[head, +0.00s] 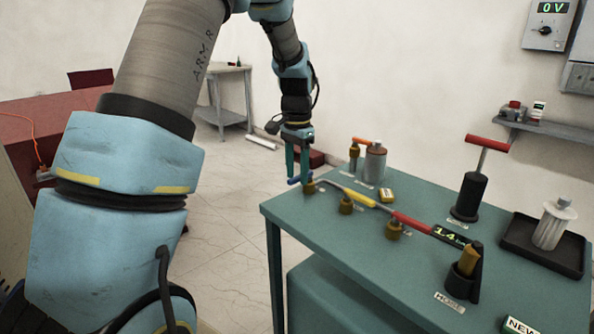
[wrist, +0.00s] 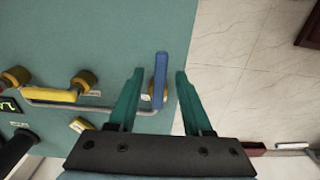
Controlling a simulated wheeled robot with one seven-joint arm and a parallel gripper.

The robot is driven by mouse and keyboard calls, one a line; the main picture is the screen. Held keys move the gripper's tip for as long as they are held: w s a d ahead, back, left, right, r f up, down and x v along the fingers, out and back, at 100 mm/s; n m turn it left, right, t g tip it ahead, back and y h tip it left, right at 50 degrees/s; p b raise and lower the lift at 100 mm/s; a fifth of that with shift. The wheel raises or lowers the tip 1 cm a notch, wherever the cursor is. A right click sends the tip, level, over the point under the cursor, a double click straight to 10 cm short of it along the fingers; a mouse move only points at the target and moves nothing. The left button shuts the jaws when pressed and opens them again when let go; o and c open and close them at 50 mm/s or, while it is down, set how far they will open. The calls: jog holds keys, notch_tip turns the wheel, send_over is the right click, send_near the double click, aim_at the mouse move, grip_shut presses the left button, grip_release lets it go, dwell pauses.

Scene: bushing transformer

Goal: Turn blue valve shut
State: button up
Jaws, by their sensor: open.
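The blue valve handle (wrist: 160,82) shows in the wrist view near the edge of the green table. It sits on a brass fitting, joined to a grey pipe. In the head view the blue handle (head: 294,181) is small, at the table's far left corner. My gripper (wrist: 156,80) is open, with one green finger on each side of the blue handle. I see a gap between each finger and the handle; contact is not visible. In the head view my gripper (head: 299,178) points down over the valve and partly covers it.
A yellow handle (head: 360,197) and a red handle (head: 411,222) lie along the same pipe line. A grey cylinder (head: 375,164) and a black pump with a red T-handle (head: 470,195) stand behind. A black tray (head: 515,248) is at the right. Open floor lies left of the table.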

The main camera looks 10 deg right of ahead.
grip_shut()
dwell(1.4)
